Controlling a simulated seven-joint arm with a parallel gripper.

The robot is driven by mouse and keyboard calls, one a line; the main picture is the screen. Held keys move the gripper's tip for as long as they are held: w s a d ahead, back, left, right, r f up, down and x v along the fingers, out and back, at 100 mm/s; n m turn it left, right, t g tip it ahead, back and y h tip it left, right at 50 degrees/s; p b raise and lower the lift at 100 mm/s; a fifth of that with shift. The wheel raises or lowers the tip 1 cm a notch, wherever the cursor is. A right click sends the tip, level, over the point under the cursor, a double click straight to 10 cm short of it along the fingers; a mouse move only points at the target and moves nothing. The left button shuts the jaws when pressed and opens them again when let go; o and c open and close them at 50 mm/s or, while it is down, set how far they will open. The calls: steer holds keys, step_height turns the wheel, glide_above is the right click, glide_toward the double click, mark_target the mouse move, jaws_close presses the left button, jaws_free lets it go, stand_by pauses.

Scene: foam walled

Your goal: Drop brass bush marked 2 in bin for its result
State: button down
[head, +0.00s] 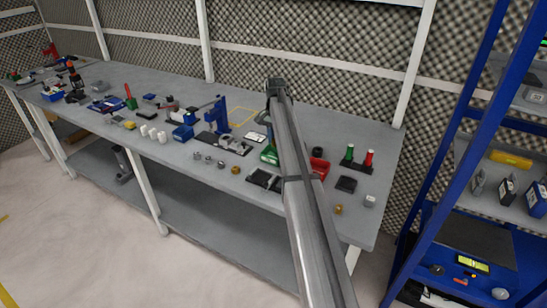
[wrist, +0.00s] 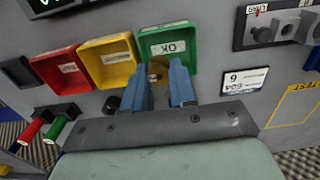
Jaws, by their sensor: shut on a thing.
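My gripper (wrist: 162,75) has blue fingers shut on a brass bush (wrist: 155,70), seen between the fingertips in the wrist view. No number can be read on the bush. It is in front of the green bin (wrist: 186,43), labelled OK, overlapping its lower left part in the picture; its height above the bin cannot be told. The yellow bin (wrist: 92,62) is beside the green one, and the red bin (wrist: 48,66) is beyond it. In the head view the green bin (head: 269,155) and red bin (head: 319,166) show either side of my arm, which hides the yellow bin.
Other brass pieces lie on the bench, one at front left (head: 235,170) and one at right (head: 338,209). A number card (wrist: 244,82) and a yellow TEST outline (wrist: 292,104) lie near the green bin.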

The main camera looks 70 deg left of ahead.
mark_target(275, 146)
steer(key=shift+f, duration=2.15)
steer(key=c, duration=0.8)
jaws_free()
steer(key=shift+r, duration=0.1)
step_height(275, 146, up, 14)
steer(key=shift+f, duration=0.15)
